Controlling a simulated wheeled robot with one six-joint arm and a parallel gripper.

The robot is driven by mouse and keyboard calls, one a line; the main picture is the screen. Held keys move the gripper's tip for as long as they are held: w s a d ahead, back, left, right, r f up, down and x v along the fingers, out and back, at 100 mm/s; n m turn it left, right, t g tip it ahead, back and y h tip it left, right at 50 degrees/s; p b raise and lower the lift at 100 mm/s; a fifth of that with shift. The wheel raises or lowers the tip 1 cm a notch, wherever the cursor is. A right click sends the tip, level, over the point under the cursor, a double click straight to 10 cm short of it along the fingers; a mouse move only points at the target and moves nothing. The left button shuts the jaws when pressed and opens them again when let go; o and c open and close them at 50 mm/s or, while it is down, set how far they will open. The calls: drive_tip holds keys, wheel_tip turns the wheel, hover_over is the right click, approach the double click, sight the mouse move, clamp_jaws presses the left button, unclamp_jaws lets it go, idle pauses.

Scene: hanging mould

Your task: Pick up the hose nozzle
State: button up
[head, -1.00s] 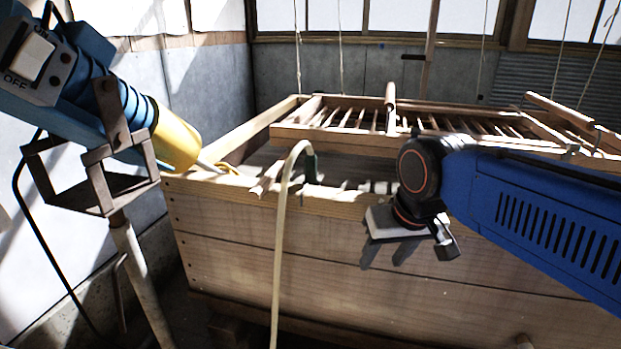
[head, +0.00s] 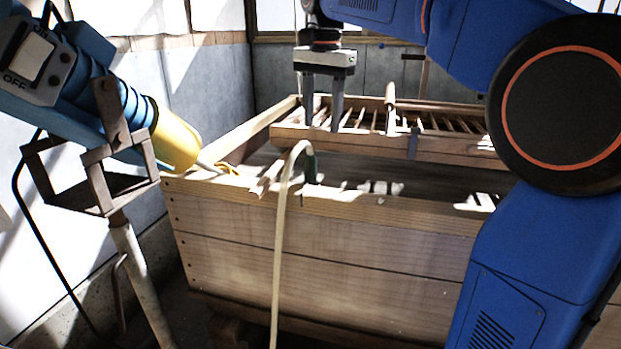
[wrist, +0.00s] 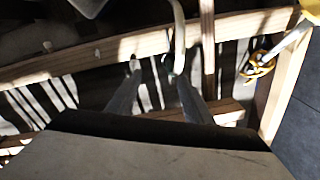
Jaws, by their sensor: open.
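The hose nozzle (head: 311,167) is a small dark green piece at the end of a pale hose (head: 279,230). The hose bends over the front wall of the wooden vat, and the nozzle hangs just inside it. My gripper (head: 323,127) points down, open and empty, above the vat. In the head view it appears above the nozzle and apart from it. In the wrist view the hose (wrist: 179,30) comes down from the top, and the dark nozzle end (wrist: 172,74) lies near the right fingertip. The fingers partly hide that area; I cannot tell the exact gap.
The wooden vat (head: 330,235) has a slatted frame (head: 440,148) hanging over it on cords, close to my gripper. A blue machine with a yellow end (head: 176,137) stands on a metal stand at the left.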

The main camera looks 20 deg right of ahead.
sight(311, 155)
drive_tip(key=w+a+r+m, duration=0.1)
drive_tip(key=w+r+m, duration=0.1)
drive_tip(key=w, duration=0.2)
drive_tip(key=shift+g, duration=0.3)
wheel_tip(311, 155, down, 12)
drive_tip(key=shift+a+f, duration=0.1)
drive_tip(key=shift+a, duration=0.05)
drive_tip(key=shift+w+a+f, duration=0.1)
drive_tip(key=shift+f, duration=2.65)
drive_tip(key=shift+c, duration=0.6)
clamp_jaws()
